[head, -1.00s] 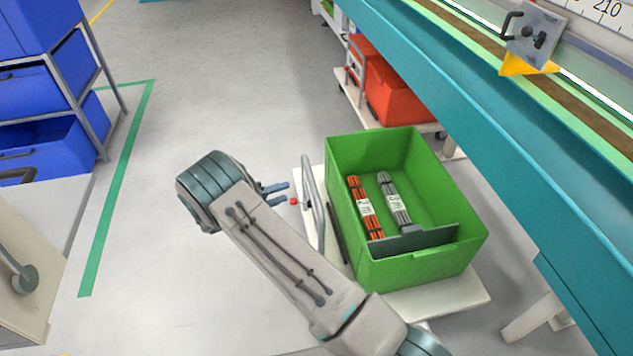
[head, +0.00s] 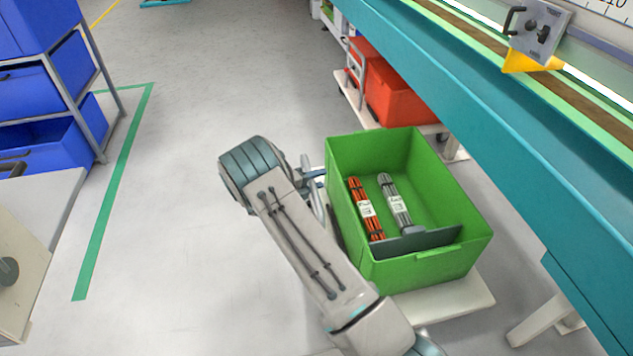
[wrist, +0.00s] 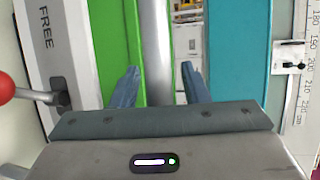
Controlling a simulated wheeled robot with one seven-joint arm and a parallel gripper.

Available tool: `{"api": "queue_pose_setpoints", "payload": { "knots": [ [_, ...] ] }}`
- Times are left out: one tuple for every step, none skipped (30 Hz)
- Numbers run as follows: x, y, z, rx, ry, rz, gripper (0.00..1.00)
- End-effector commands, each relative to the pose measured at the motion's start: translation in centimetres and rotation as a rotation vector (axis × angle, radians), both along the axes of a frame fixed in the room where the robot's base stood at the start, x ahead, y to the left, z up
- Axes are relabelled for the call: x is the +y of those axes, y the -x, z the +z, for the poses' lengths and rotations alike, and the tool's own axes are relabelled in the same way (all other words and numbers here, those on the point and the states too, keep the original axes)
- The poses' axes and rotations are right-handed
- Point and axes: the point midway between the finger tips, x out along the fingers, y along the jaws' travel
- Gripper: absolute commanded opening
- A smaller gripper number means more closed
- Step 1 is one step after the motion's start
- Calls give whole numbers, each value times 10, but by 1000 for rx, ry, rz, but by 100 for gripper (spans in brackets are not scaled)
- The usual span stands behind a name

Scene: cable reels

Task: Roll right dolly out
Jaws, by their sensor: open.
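A white dolly (head: 470,305) carries a green crate (head: 425,270) beside the teal bench. In the crate lie a red-orange cable bundle (head: 366,210), a grey cable bundle (head: 396,202) and a dark divider. The dolly's grey upright handle bar (wrist: 157,45) runs between the fingers of my gripper (wrist: 158,84) in the wrist view. My gripper is open, one finger on each side of the bar, with gaps left. A red-knobbed lever (wrist: 28,92) stands at the left, by the word FREE. In the head view my arm hides most of the handle.
Another dolly (head: 350,97) with red crates (head: 398,98) stands further back under the bench (head: 480,120). A rack of blue bins (head: 45,85) is at the left, with a green floor line (head: 112,195). The grey floor between rack and dolly is clear.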

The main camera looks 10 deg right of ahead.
Motion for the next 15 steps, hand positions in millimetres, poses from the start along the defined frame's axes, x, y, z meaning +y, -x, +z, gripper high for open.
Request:
{"api": "queue_pose_setpoints", "payload": {
  "knots": [
    [0,0,0,0,0,0,41],
    [0,0,0,0,0,0,41],
    [0,0,0,0,0,0,41],
    [0,0,0,0,0,0,41],
    [0,0,0,0,0,0,41],
    [0,0,0,0,0,0,36],
    [0,0,0,-1,0,0,27],
    [0,0,0,-1,0,0,19],
    [0,0,0,0,0,0,8],
    [0,0,0,0,0,0,0],
    [0,0,0,-1,0,0,0],
    [0,0,0,0,0,0,0],
    [0,0,0,-1,0,0,0],
    [1,0,0,-1,0,0,0],
    [3,0,1,-1,0,1,0]
  ]
}}
